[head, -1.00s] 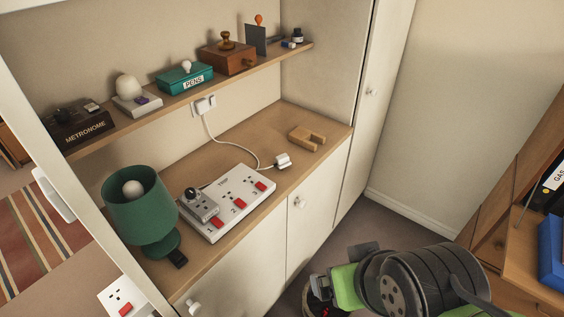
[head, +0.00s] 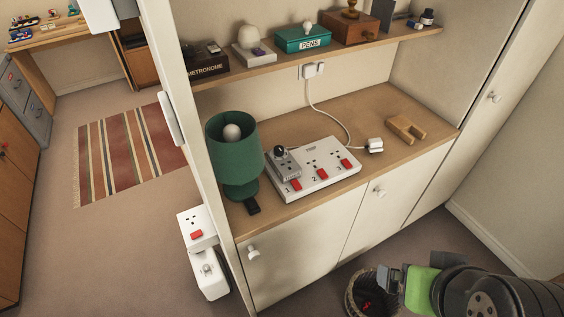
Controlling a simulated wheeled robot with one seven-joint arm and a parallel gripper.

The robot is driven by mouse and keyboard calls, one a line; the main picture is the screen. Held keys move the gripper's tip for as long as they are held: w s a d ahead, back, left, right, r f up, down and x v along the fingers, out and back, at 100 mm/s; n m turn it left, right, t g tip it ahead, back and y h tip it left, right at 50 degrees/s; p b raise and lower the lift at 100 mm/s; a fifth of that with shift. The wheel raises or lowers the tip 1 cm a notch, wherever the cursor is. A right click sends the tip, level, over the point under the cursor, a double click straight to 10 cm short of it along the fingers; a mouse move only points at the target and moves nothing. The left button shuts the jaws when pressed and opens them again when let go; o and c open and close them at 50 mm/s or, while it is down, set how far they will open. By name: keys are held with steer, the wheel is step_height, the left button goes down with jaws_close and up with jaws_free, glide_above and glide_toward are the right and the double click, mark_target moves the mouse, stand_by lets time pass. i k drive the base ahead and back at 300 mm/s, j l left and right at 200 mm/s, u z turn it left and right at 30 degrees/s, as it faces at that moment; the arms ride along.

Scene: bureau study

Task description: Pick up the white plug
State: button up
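The white plug (head: 375,145) lies on the wooden counter, to the right of the power strip and apart from it. Its white cable (head: 331,117) runs up to a wall socket (head: 313,70) below the shelf. My gripper (head: 385,280) is at the lower right, low in front of the cabinet and well away from the plug. Its fingers are small and dark in this view, so I cannot tell whether they are open or shut.
A white power strip (head: 318,169) with red switches and a grey adapter (head: 283,164) sits beside a green lamp (head: 232,150). A wooden holder (head: 405,128) lies right of the plug. The shelf (head: 280,66) overhangs behind. A round bin (head: 358,296) stands on the floor.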

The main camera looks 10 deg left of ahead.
mark_target(374, 145)
steer(key=i+j+u, duration=0.1)
steer(key=u, duration=0.25)
steer(key=i+u, duration=0.35)
